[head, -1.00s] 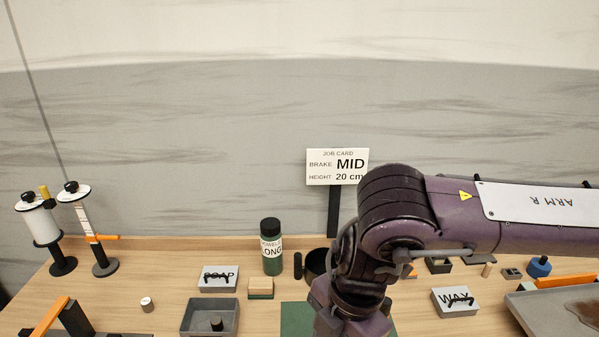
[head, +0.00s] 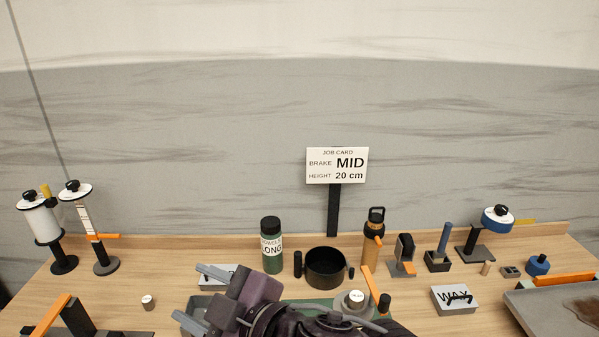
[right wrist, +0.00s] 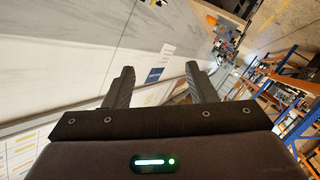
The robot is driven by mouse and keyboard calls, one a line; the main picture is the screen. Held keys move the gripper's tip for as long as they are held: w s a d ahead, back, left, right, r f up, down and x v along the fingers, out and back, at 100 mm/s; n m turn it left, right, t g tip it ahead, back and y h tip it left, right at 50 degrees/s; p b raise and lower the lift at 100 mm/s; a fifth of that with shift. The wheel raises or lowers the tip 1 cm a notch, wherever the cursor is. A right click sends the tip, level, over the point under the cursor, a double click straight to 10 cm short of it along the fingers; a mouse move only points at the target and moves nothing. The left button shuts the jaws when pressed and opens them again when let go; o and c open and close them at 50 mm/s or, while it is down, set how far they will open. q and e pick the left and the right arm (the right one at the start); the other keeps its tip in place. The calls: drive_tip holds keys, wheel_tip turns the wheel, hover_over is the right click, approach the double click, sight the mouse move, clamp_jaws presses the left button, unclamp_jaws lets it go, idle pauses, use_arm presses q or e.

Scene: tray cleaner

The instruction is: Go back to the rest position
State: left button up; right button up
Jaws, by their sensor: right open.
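My right gripper (head: 203,295) is low in the middle of the head view, its two grey fingers apart and pointing left above the bench. The right wrist view also shows the gripper (right wrist: 158,88), with nothing between its fingers. My right arm covers the bench's near middle, including much of the green mat (head: 300,306) and part of the soap box (head: 212,273). My left gripper is not in view.
A job card (head: 337,166) reads brake MID, height 20 cm. The bench holds a green bottle (head: 272,246), a black pot (head: 326,268), an orange-and-black bottle (head: 373,238), a wax box (head: 455,299) and a grey tray (head: 540,312) at right.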

drive_tip(key=w+d+f+m+t+h, duration=0.1)
drive_tip(key=w+d+f+m+h, duration=0.1)
drive_tip(key=d+f+m+h, duration=0.45)
drive_tip(key=w+d+f+m+t+h, duration=0.1)
drive_tip(key=w+d+f+m+h, duration=0.2)
drive_tip(key=d+f, duration=0.5)
drive_tip(key=s+d+f+m+g+h, duration=0.2)
drive_tip(key=s+d+f+m+g, duration=0.15)
drive_tip(key=s+d+f, duration=0.45)
drive_tip(key=s+d+f+m+g+h, duration=0.25)
drive_tip(key=s+d+f+g, duration=0.2)
drive_tip(key=d, duration=0.55)
drive_tip(key=s+f+b, duration=0.3)
drive_tip(key=f+b, duration=0.1)
drive_tip(key=f, duration=3.1)
drive_tip(key=s+d+f+b, duration=0.1)
drive_tip(key=s+f, duration=0.8)
drive_tip(key=s+d+f+g+b, duration=0.1)
drive_tip(key=s+d+f, duration=0.1)
drive_tip(key=s+f, duration=0.7)
drive_tip(key=shift+s+d+f+y, duration=0.3)
drive_tip(key=shift+f, duration=0.1)
